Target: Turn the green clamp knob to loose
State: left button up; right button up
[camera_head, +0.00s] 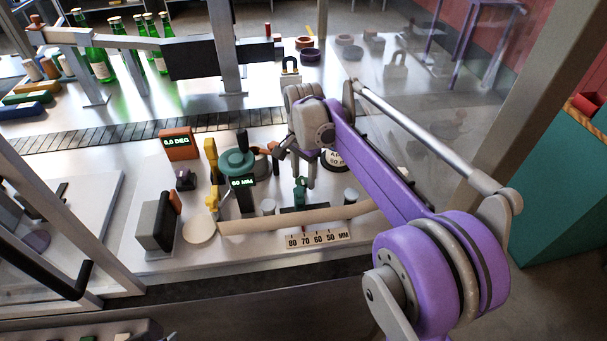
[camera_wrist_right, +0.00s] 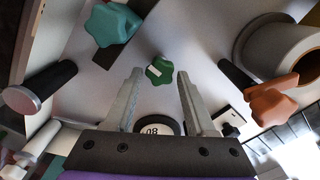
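The green clamp knob (camera_wrist_right: 160,70) is a small dark green star-shaped knob with a white mark on it. In the head view the knob (camera_head: 301,186) stands low on the machine plate, just below my right gripper (camera_head: 300,168). In the wrist view my right gripper (camera_wrist_right: 159,78) is open and empty. Its two grey fingers point toward the knob, with the knob showing between their tips. I see a gap on both sides and no contact; the height left between them is hard to tell. My left gripper is not in view.
A teal knob (camera_wrist_right: 112,24) and an orange knob (camera_wrist_right: 273,101) flank the fingers in the wrist view. In the head view a teal wheel (camera_head: 236,162) and yellow clamp (camera_head: 211,160) stand left.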

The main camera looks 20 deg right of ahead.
grip_shut()
jog(key=shift+n, duration=0.3)
jog(key=n, duration=0.4)
jog(key=shift+w, duration=0.1)
jog(key=n, duration=0.5)
jog(key=shift+a, duration=0.1)
jog(key=n, duration=0.4)
jog(key=shift+a, duration=0.1)
jog(key=shift+n, duration=2.2)
